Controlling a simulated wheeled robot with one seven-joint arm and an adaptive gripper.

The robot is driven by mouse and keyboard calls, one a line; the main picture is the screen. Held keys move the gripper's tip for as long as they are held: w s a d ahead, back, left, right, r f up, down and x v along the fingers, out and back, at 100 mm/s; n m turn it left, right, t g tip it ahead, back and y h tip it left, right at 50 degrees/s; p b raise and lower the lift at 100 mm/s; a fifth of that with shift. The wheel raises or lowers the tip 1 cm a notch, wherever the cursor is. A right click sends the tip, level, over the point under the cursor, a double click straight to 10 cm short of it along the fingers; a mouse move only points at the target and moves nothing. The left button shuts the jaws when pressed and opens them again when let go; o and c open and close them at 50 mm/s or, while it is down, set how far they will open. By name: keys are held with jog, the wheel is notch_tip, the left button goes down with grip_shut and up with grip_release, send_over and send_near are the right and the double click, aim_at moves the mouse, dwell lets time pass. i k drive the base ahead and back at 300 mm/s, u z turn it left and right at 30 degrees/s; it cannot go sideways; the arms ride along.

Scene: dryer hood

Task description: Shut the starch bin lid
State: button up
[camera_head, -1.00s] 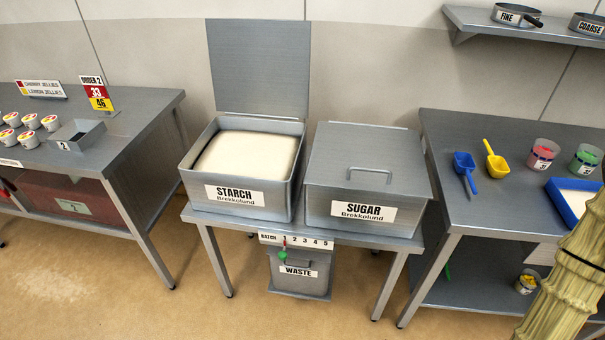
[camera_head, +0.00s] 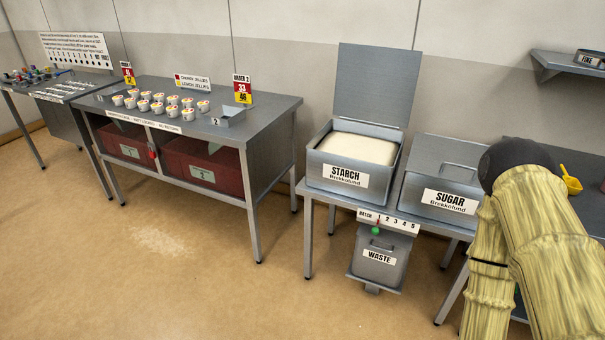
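The starch bin (camera_head: 318,176) is a grey metal box labelled STARCH, filled with pale powder (camera_head: 357,148), on a metal stand right of the picture's middle. Its lid (camera_head: 373,85) stands open, upright at the back edge against the wall. My arm, in a pale ribbed cover, fills the lower right, in front of part of the sugar bin. My gripper is out of view, so its state does not show.
The closed sugar bin (camera_head: 447,201) stands right of the starch bin. A waste bin (camera_head: 382,260) hangs below the stand. Left is a table (camera_head: 262,117) with several cups and red crates beneath. The floor in front is clear.

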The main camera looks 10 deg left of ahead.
aim_at(376, 85)
jog(key=z, duration=0.55)
jog(key=i, duration=0.4)
jog(key=z, duration=0.55)
jog(key=i, duration=0.95)
jog(key=u, duration=0.85)
jog(key=i, duration=0.8)
jog(key=u, duration=2.85)
jog(key=k, duration=0.45)
jog(key=z, duration=1.35)
jog(key=i, duration=0.1)
